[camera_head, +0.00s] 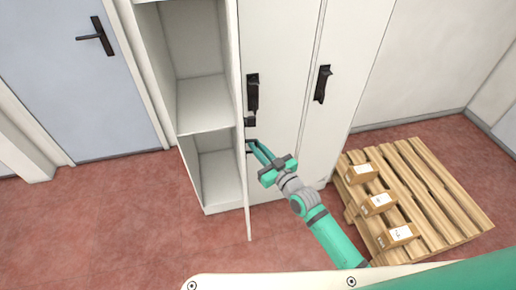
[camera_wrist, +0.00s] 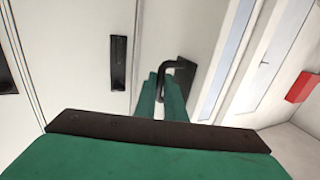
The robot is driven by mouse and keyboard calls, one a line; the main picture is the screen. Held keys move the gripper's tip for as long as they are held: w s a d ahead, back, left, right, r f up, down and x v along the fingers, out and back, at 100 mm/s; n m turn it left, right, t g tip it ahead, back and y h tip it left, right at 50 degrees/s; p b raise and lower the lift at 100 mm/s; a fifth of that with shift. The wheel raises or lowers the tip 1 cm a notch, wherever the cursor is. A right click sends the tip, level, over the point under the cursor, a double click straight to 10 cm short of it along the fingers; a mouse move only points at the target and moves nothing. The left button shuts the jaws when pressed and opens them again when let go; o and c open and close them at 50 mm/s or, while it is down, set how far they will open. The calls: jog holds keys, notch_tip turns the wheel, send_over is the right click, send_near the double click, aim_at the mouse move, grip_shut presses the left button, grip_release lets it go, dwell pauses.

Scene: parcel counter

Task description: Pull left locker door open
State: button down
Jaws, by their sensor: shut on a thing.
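The left locker door (camera_head: 247,200) stands swung out from the white cabinet and shows almost edge-on in the head view. Its dark handle (camera_head: 250,121) is on the right-hand face. In the wrist view this handle is a black bent lever (camera_wrist: 182,66) on a dark plate. My gripper (camera_head: 250,146) is at the handle, its green fingers (camera_wrist: 162,97) shut on the lever. The fingers partly hide the lever. The left locker (camera_head: 203,103) shows an empty inside with a shelf; the door is to the right of the opening.
Two more locker doors are shut, with black handles (camera_head: 252,92) and (camera_head: 322,84). A wooden pallet (camera_head: 440,195) with three small cardboard boxes (camera_head: 378,203) lies at the right. A blue-grey room door (camera_head: 80,90) is at the left. The red floor left of the cabinet is clear.

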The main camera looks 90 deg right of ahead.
jog(key=shift+w+a+f, duration=0.1)
jog(key=shift+w+f, duration=0.1)
jog(key=shift+w, duration=0.1)
jog(key=c, duration=1.8)
grip_release()
jog(key=shift+c, duration=0.2)
jog(key=shift+r, duration=0.1)
jog(key=v, duration=1)
jog(key=shift+a, duration=0.3)
jog(key=shift+s, duration=0.3)
